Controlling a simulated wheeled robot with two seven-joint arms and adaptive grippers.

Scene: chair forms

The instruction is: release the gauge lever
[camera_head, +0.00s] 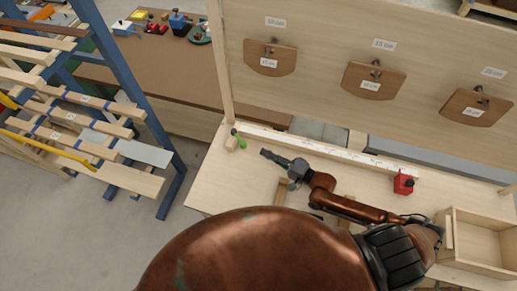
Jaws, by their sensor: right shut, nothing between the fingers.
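A red block (404,183) with a dark top sits farther right by the white marked strip (330,152) along the back of the bench. I cannot tell for sure which of these is the gauge lever. My right gripper (268,155) is shut and empty over the bench, its tips pointing left, a little right of the green lever and apart from it. My left gripper is not in view.
Three brown wooden forms (271,58) with labels hang on the upright board behind the bench. An open wooden box (478,240) is at the right. A blue rack (140,95) with wooden slats stands left. A brown table (160,65) with tools is behind.

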